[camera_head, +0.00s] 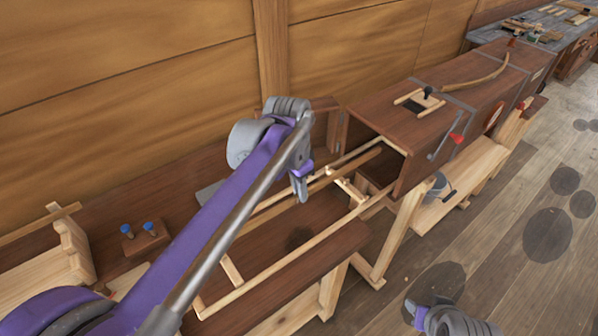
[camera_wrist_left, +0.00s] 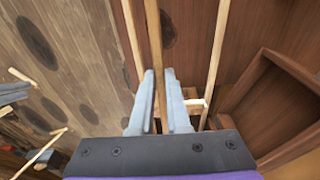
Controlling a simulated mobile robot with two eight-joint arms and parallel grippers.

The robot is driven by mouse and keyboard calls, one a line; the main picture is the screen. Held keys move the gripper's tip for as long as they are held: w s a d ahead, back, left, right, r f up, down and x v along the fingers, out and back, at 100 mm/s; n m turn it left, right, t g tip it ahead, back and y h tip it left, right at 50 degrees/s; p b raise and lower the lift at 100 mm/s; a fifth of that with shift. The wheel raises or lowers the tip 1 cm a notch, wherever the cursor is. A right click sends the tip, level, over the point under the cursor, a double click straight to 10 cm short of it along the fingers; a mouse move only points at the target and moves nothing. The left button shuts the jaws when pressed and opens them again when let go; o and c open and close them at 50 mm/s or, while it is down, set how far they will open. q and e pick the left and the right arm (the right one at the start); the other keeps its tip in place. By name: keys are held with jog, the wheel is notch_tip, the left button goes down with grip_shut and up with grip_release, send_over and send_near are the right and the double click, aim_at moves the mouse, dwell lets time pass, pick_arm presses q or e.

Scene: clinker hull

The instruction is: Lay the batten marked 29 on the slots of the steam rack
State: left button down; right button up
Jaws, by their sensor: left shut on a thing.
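My left gripper (camera_head: 300,188) is shut on a brown batten (camera_head: 345,165) over the pulled-out steam rack. In the left wrist view the batten (camera_wrist_left: 154,35) runs lengthwise between the two fingers (camera_wrist_left: 160,105). No number on it can be read. The steam rack is a pale wooden frame with a near rail (camera_head: 300,243) and crosspieces, sticking out of the open box end. Its pale rails (camera_wrist_left: 216,55) lie on either side of the batten. I cannot tell whether the batten touches the slots. My right arm shows at the bottom right; its fingers are not clear.
The dark steam box (camera_head: 395,122) stands at the right, its end door (camera_head: 328,130) swung open. A curved strip (camera_head: 480,80) lies on top. A grey bucket (camera_head: 437,186) is beside it. A block with two blue knobs (camera_head: 146,238) sits on the bench at the left.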

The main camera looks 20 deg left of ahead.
pick_arm(q)
notch_tip(320, 180, down, 11)
jog(key=b, duration=0.5)
jog(key=shift+s+f+b, duration=0.2)
jog(key=shift+b, duration=0.15)
pick_arm(e)
jog(key=s+f, duration=0.4)
jog(key=f, duration=0.4)
jog(key=shift+g, duration=0.4)
jog(key=shift+f, duration=0.1)
pick_arm(q)
jog(key=c, duration=0.8)
grip_release()
jog(key=r, duration=0.7)
jog(key=s+r, duration=0.1)
jog(key=r, duration=0.2)
jog(key=shift+a+r+p, duration=0.35)
jog(key=shift+r+p, duration=0.05)
pick_arm(e)
jog(key=shift+w+r, duration=0.15)
jog(key=shift+r, duration=0.3)
